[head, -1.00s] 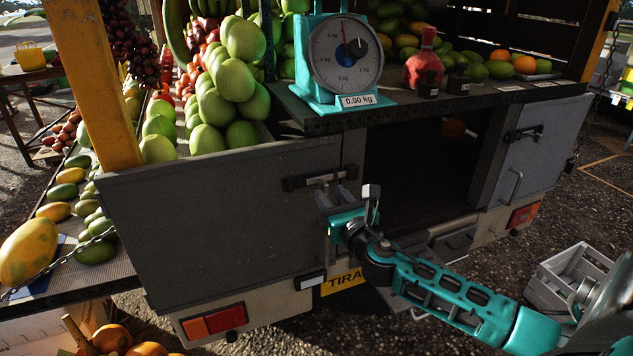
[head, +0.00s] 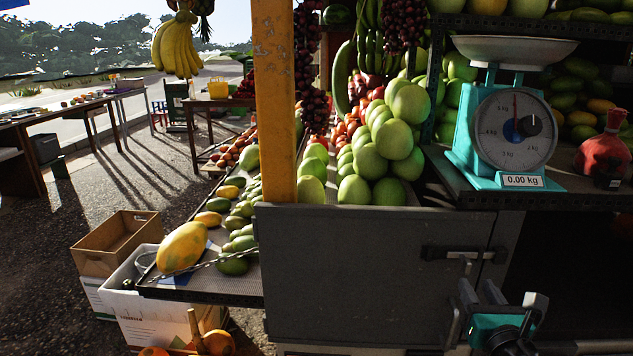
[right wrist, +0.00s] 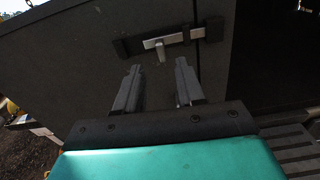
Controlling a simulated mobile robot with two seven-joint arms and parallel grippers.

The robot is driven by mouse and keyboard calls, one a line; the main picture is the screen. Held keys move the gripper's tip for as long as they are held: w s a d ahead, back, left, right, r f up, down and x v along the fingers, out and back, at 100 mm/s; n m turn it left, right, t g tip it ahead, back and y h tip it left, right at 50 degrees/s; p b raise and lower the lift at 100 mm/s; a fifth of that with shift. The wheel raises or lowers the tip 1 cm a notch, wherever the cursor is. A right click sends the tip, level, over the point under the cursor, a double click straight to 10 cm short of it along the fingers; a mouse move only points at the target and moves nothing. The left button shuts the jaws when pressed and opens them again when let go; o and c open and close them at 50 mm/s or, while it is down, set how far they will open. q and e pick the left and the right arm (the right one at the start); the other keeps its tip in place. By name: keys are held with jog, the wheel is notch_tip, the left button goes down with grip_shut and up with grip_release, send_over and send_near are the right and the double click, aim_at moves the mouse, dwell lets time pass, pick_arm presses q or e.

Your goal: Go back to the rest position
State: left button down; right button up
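My right gripper (head: 480,292) shows at the lower right of the head view, in front of the truck's dark grey side panel (head: 350,275). In the right wrist view its two fingers (right wrist: 158,78) are apart with nothing between them. They point toward the panel's latch (right wrist: 165,43), which also shows in the head view (head: 462,254). The fingers look apart from the latch, though the exact distance is hard to tell. My left gripper is in neither view.
A teal scale (head: 505,150) reading 0.00 kg stands on the truck shelf. Green fruit (head: 395,130) is piled beside it. A yellow post (head: 274,100) rises at the panel's left corner. Cardboard boxes (head: 110,240) stand on the ground at left. An open dark compartment (head: 570,260) lies right of the panel.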

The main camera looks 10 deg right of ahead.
jog(key=s+a+f+m+g+y, duration=0.3)
jog(key=s+a+f+m, duration=0.5)
jog(key=m, duration=0.7)
jog(key=s+a+f+m+g+y, duration=0.3)
jog(key=s+a+f+m, duration=0.6)
jog(key=m, duration=0.6)
notch_tip(320, 180, down, 3)
jog(key=a, duration=0.3)
jog(key=shift+s+r+g, duration=0.2)
jog(key=shift+s+g, duration=0.1)
